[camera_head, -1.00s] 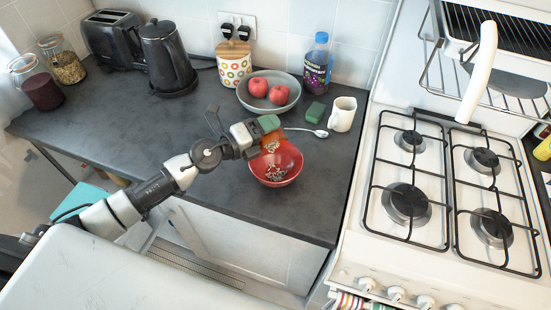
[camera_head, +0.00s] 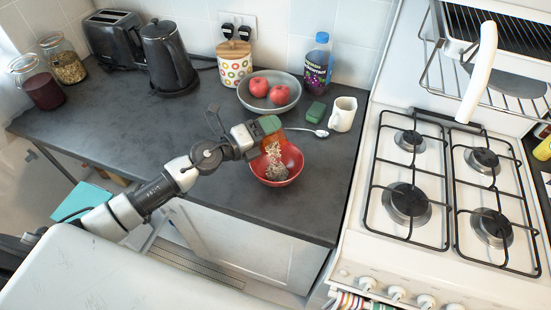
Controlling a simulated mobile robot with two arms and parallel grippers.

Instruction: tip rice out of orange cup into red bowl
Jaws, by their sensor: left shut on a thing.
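The red bowl (camera_head: 292,163) stands on the dark counter near its front edge. My left gripper (camera_head: 266,129) is shut on the orange cup (camera_head: 270,142) and holds it tilted, above the back left part of the bowl. The cup is partly hidden by the gripper. Pale rice (camera_head: 276,156) spills from the cup's mouth down into the bowl, and grains lie in a heap at its bottom. My right gripper is out of view.
A spoon (camera_head: 318,132), a green sponge (camera_head: 316,113) and a white mug (camera_head: 342,115) are behind and right of the bowl. A grey bowl of red fruit (camera_head: 270,105) stands farther back. The gas hob (camera_head: 449,189) is at right.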

